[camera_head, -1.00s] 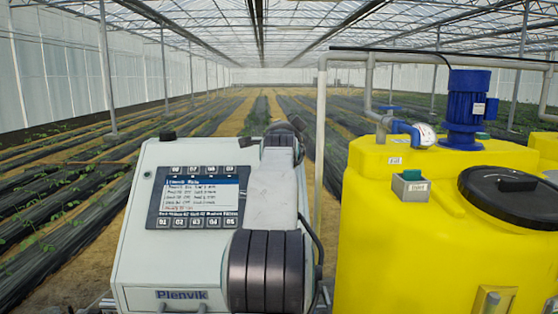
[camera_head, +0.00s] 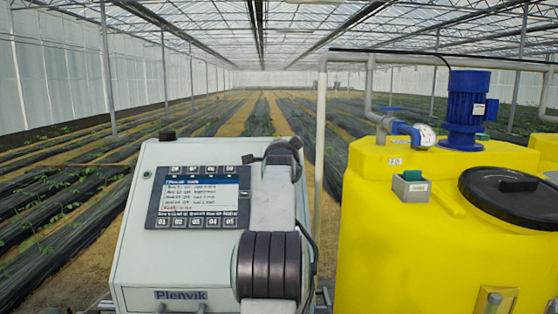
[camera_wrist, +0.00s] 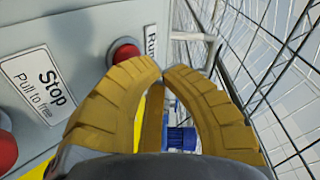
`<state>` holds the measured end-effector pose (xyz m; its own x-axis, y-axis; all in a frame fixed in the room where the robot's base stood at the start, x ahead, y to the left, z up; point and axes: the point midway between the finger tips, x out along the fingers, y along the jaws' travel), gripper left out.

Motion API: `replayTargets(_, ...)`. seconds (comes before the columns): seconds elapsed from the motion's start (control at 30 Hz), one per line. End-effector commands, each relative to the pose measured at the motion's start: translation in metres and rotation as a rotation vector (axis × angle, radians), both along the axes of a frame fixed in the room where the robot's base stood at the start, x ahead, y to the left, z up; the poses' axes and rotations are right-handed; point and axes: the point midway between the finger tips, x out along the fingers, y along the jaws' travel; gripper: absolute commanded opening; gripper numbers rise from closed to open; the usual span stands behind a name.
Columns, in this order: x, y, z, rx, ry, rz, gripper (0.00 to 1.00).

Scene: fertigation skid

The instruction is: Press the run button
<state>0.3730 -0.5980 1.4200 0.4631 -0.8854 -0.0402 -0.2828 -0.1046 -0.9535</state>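In the wrist view a round red button (camera_wrist: 125,53) sits on the grey panel beside a white label (camera_wrist: 150,42) reading "Run", partly cut by my fingers. My gripper (camera_wrist: 162,67) has its two yellow fingers curved together, tips almost meeting, with nothing between them. The tips are just below and right of the red button in the picture; I cannot tell whether they touch it. In the head view the grey control cabinet (camera_head: 140,250) stands in front of me. My gripper and the run button do not show there.
A second red button (camera_wrist: 5,148) sits at the lower left of the wrist view by a "Stop, Pull to free" label (camera_wrist: 45,88). A yellow tank (camera_head: 400,250) with a blue pump (camera_head: 465,110) stands right of the cabinet, and a grey pipe (camera_head: 320,150) rises between them.

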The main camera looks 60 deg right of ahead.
Motion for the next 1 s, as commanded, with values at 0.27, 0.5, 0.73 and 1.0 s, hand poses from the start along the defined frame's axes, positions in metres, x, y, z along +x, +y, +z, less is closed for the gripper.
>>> replayTargets(0.27,-0.0001,-0.0001,-0.0001,0.000,0.000,0.000,0.04)
replayTargets(0.5,-0.0001,-0.0001,-0.0001,0.000,0.000,0.000,0.00)
replayTargets(0.73,-0.0001,-0.0001,-0.0001,0.000,0.000,0.000,0.00)
replayTargets(1.0,-0.0001,-0.0001,-0.0001,0.000,0.000,0.000,0.00)
